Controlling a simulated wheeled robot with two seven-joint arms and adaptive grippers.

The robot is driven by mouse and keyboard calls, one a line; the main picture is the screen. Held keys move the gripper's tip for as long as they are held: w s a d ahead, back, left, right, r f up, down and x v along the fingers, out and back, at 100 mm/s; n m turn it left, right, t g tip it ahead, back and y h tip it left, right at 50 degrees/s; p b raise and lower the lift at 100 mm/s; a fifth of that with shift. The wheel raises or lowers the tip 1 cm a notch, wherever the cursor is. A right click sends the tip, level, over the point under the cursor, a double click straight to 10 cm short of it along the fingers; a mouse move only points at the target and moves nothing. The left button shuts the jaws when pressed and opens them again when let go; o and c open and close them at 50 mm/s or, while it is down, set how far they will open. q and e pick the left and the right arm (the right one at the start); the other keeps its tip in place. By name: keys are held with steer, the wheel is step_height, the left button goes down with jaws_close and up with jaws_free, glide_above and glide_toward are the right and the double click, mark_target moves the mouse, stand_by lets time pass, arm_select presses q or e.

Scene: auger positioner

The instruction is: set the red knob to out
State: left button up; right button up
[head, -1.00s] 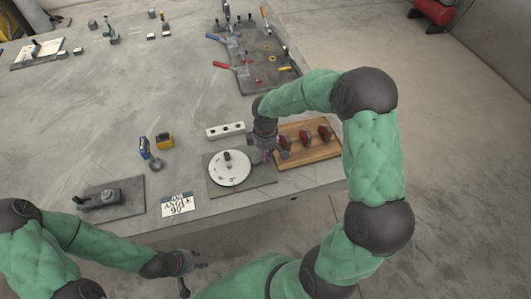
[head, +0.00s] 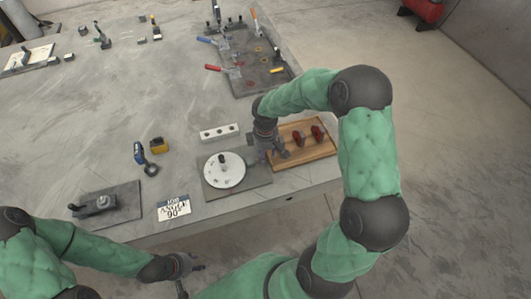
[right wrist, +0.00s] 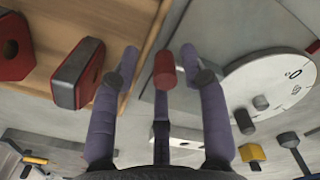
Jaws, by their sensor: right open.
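A red cylindrical knob (right wrist: 165,70) shows in the right wrist view between the fingers of my right gripper (right wrist: 165,62). Whether the fingers touch it, and what it is mounted on, I cannot tell. The right gripper is open, its outer fingers spread to either side. In the head view this gripper (head: 277,154) is between the white dial (head: 224,172) and the wooden board (head: 318,152), and hides the knob. The dial lies on a grey plate (head: 258,181) and has a dark peg. My left gripper (head: 190,274) is open and empty off the table's front edge.
Red blocks (head: 299,138) stand on the wooden board, close beside the right gripper; one shows larger in the right wrist view (right wrist: 78,72). A white socket strip (head: 219,132) lies behind the dial. A clamp board (head: 245,75) is farther back. The table's left middle is clear.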

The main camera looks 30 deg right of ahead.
step_height(320, 180, up, 12)
stand_by(0.5)
stand_by(0.4)
